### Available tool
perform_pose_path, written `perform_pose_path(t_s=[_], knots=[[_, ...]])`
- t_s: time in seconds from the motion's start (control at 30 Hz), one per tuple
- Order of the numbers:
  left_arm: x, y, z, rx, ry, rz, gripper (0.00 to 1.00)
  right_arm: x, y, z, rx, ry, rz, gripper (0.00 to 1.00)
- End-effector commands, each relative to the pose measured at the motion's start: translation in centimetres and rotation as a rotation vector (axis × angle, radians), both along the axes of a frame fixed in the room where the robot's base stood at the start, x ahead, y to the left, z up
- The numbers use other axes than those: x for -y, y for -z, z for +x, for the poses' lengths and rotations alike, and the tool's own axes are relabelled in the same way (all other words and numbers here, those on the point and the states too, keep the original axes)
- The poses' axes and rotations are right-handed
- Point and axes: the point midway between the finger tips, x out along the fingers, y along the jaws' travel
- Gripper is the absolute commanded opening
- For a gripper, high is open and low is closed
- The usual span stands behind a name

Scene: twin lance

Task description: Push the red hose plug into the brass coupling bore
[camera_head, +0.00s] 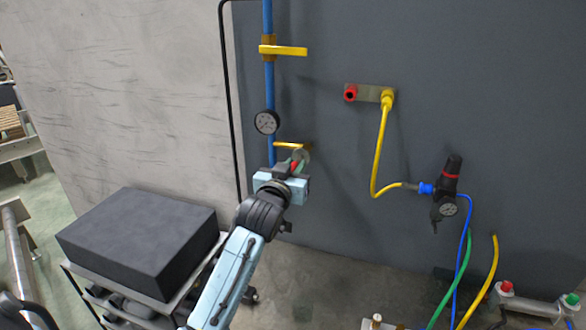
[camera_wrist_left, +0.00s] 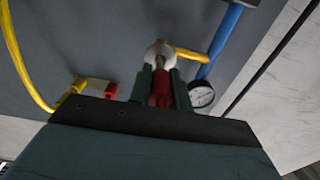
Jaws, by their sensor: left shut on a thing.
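My left gripper (camera_head: 298,163) is at the wall panel, at the lower end of the blue pipe. In the left wrist view its two dark green fingers (camera_wrist_left: 161,92) are shut on the red hose plug (camera_wrist_left: 161,88). A pale round fitting (camera_wrist_left: 159,50), which looks like the coupling, lies directly beyond the plug's tip. In the head view this fitting (camera_head: 305,154) is partly hidden by the gripper. The plug and fitting overlap in the pictures, so I cannot tell whether the tip is inside the bore or just in front of it. My right gripper is not in view.
A plate with a red port (camera_head: 350,93) and yellow hose (camera_head: 378,150) is to the right. A black box (camera_head: 140,240) stands left.

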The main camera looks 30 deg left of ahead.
Motion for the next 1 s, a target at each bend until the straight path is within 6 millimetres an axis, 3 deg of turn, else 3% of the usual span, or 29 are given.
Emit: perform_pose_path(t_s=[1.0], knots=[[-0.5,-0.1,2.0,0.002,0.0,0.0,0.0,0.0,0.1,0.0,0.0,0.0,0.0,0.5]])
